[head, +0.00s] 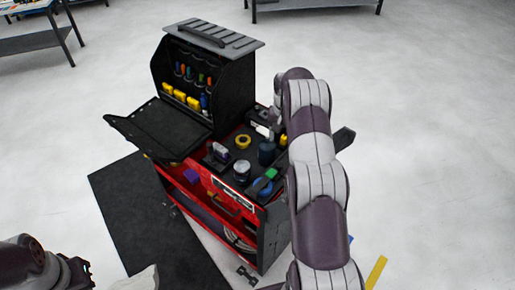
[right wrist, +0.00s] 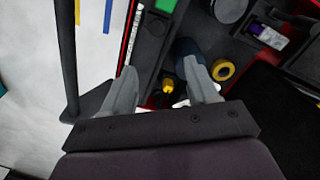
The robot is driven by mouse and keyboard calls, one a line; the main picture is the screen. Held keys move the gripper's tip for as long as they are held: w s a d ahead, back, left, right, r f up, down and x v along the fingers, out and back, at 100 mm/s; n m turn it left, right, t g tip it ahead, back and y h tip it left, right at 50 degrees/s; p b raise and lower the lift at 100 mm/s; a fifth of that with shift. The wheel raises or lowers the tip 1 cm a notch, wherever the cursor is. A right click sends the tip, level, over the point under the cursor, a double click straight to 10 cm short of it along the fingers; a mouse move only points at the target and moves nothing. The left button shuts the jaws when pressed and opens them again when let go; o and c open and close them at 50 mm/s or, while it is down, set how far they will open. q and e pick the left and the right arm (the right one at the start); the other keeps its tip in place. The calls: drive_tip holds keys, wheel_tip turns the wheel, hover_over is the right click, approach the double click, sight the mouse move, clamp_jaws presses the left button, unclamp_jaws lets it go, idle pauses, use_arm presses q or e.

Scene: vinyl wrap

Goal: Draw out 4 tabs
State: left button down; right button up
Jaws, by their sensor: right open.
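I cannot clearly pick out any tabs. In the head view my right gripper (head: 272,126) is over the far right end of the red cart's black top tray, partly hidden by my arm. In the right wrist view the gripper (right wrist: 160,72) has its two grey fingers spread apart. A small yellow-tipped item (right wrist: 168,88) and a white piece (right wrist: 181,103) lie below and between them, apparently not gripped. A dark blue cylinder (head: 266,155) stands close by, also in the wrist view (right wrist: 187,48). My left gripper (head: 76,272) is low at the left, small and dark.
The tray also holds a yellow tape roll (head: 242,141), a grey roll (head: 241,169), a purple-and-white item (head: 220,152) and a green block (head: 271,174). A black tool cabinet (head: 225,92) with an open front flap (head: 160,125) stands behind left. The floor around is mostly clear.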

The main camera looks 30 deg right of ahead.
drive_tip(key=b, duration=0.6)
hover_over(279, 164)
drive_tip(key=f, duration=0.5)
drive_tip(key=shift+s+a+f, duration=0.1)
drive_tip(key=shift+s+f, duration=0.1)
drive_tip(key=shift+f, duration=0.15)
drive_tip(key=f, duration=0.2)
drive_tip(key=f+p, duration=0.2)
drive_tip(key=f, duration=0.1)
drive_tip(key=shift+w+d+f, duration=0.2)
drive_tip(key=shift+d+f, duration=0.05)
drive_tip(key=shift+f, duration=0.1)
drive_tip(key=shift+s+a+f, duration=0.1)
drive_tip(key=shift+f, duration=0.4)
